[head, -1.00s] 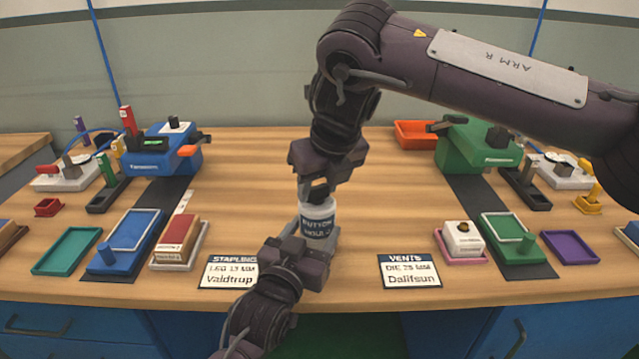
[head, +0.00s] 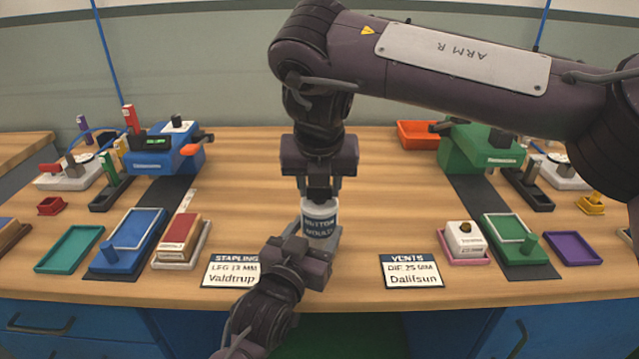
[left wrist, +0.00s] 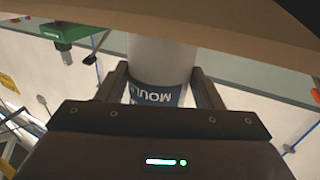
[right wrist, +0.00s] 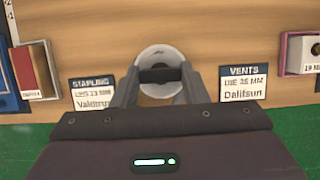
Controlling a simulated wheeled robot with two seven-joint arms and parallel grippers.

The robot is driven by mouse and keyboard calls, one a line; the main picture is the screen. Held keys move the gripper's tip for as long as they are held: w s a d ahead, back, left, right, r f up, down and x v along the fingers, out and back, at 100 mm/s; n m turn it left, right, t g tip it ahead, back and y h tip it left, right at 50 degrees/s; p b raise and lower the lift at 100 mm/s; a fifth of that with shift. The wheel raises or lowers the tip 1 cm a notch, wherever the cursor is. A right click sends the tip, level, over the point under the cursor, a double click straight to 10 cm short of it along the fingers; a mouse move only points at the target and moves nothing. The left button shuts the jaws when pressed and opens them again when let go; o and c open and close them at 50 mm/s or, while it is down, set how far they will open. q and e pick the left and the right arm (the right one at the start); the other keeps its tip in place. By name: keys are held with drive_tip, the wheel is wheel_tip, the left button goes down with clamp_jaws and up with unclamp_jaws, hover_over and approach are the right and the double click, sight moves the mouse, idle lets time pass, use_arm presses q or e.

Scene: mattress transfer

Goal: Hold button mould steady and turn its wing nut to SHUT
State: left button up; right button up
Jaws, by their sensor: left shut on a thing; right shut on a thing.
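The button mould (head: 319,220) is a white cylinder with a dark blue label, upright on the table between the two signs. My left gripper (head: 314,243) is shut on its body from the front; the left wrist view shows its fingers on both sides of the mould (left wrist: 160,75). My right gripper (head: 319,196) points straight down onto the mould's top. In the right wrist view its fingers (right wrist: 160,76) are shut on a dark bar across the mould's round top, which looks like the wing nut (right wrist: 160,75). Any SHUT marking is hidden or too small to read.
A STAPLING sign (head: 232,271) lies left of the mould and a VENTS sign (head: 411,271) right of it. A blue machine (head: 165,150) and a green machine (head: 482,150) stand farther back with several trays around them. The table behind the mould is mostly clear.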

use_arm(q)
drive_tip(key=shift+r, duration=0.15)
use_arm(e)
drive_tip(key=shift+w, duration=0.1)
drive_tip(key=o, duration=1)
drive_tip(key=v, duration=1.2)
use_arm(q)
drive_tip(key=o, duration=1.7)
